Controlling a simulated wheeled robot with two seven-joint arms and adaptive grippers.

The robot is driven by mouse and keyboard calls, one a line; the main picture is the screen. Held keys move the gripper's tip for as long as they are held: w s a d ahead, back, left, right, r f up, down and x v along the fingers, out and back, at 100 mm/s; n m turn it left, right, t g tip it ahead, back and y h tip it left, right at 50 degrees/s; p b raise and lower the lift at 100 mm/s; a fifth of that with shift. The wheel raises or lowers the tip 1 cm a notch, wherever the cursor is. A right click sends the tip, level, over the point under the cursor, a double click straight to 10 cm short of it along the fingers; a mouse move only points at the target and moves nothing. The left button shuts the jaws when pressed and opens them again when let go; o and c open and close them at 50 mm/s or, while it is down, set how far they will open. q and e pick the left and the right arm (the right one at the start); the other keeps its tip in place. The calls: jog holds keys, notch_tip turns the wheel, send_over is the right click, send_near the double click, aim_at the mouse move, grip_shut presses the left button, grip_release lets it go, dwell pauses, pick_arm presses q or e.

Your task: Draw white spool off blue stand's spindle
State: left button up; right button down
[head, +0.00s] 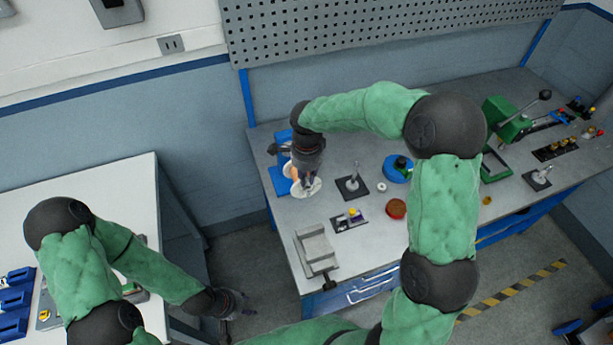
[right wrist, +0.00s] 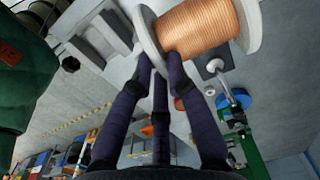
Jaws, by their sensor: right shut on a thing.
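The white spool (head: 311,190) is wound with copper-coloured wire. It shows large in the right wrist view (right wrist: 202,32), with two pale flanges. The blue stand (head: 281,184) is at the left end of the workbench, partly behind my right gripper (head: 306,181). My right gripper's dark fingers (right wrist: 163,62) are shut on the spool at its near flange. The spindle is hidden, so I cannot tell whether the spool is still around it. My left gripper (head: 236,303) hangs low over the gap between the tables, far from the spool; its fingers are too small to read.
A grey metal fixture (head: 315,250) stands near the bench's front left. A dark plate with an upright post (head: 352,186), a small white ring (head: 381,187), a red-brown round part (head: 396,209) and a blue round part (head: 397,170) lie right of the spool. A pegboard (head: 370,25) is behind.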

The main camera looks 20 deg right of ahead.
jog(key=shift+s, duration=0.15)
jog(key=shift+s+b, duration=0.8)
jog(key=shift+s, duration=0.8)
jog(key=shift+s, duration=0.15)
jog(key=shift+s+d+b, duration=0.1)
jog(key=shift+s+b, duration=0.75)
jog(key=shift+s, duration=0.7)
